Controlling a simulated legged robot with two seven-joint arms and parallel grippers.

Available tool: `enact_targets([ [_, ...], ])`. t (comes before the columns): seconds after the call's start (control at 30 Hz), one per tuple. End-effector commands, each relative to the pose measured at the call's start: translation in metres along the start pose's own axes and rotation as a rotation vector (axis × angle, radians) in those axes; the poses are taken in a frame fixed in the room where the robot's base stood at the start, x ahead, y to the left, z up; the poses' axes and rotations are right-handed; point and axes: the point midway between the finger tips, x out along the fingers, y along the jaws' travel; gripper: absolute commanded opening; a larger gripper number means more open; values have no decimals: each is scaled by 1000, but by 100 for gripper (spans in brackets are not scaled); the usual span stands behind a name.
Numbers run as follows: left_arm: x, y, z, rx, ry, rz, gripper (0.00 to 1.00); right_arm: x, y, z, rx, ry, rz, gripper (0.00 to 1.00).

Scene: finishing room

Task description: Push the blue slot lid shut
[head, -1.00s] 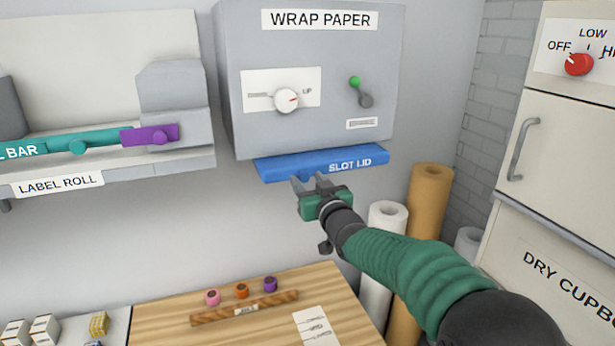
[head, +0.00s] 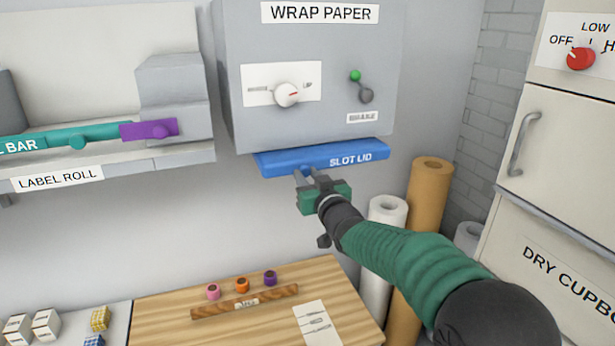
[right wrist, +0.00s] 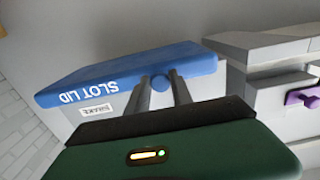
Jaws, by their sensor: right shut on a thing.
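The blue slot lid (head: 285,161) sticks out from the bottom of the grey wrap paper box (head: 230,110), tilted out and open. Its small round blue knob (right wrist: 160,83) sits between the two fingers of my right gripper (right wrist: 163,90) in the right wrist view. In the head view my right gripper (head: 307,173) reaches up to the lid's front edge from below, shut on the knob. The fingertips partly hide the knob there. My left gripper is not in view.
The box front has a white dial (head: 288,95) and a green-tipped lever (head: 360,86). The label roll holder (head: 175,110) stands left of it. Paper rolls (head: 430,185) stand to the right. A wooden board (head: 165,318) with several small coloured pots lies below.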

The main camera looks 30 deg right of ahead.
Motion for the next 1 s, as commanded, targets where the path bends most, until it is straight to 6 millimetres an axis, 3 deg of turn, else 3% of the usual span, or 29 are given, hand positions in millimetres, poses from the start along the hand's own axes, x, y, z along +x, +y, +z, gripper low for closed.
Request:
enact_targets([
  [1.0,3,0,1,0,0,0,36,6,1,-3,0,11,2,0],
])
